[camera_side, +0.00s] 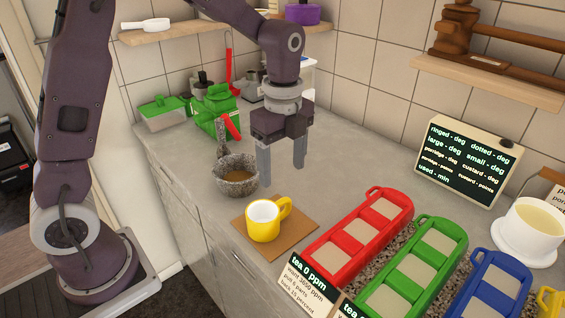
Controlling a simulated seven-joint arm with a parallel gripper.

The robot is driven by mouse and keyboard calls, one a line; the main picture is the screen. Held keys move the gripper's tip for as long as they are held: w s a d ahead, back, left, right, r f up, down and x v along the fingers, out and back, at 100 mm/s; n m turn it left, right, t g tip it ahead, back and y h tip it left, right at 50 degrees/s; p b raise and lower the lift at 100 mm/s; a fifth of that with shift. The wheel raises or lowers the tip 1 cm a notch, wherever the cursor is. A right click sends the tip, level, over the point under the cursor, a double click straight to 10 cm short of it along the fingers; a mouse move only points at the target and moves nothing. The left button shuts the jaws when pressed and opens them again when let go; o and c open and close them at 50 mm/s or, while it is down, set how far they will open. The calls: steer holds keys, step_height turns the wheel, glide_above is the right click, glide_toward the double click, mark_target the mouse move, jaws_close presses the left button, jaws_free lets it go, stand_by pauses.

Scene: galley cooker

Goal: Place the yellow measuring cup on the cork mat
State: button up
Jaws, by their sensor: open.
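The yellow measuring cup (263,225) looks like a mug with a white inside and a handle on its right. It stands upright on the brown cork mat (289,233), near the middle of the mat. My gripper (282,172) points down above the counter, behind the cup and apart from it. Its two grey fingers are spread with nothing between them. The underside of the cup is hidden.
A speckled grey bowl (236,187) stands just left of my gripper, behind the mat. Red (351,243), green (418,270) and blue (490,291) racks stand to the right. A green machine (212,108) is at the back. The counter right of my gripper is clear.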

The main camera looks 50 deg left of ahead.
steer(key=s+r+n+t, duration=0.3)
steer(key=s+r+n, duration=0.5)
steer(key=s+r, duration=0.2)
steer(key=s+a+n+t, duration=0.1)
steer(key=s+n+t, duration=0.1)
steer(key=s+n, duration=0.8)
steer(key=shift+s+t, duration=0.3)
steer(key=shift+s, duration=0.35)
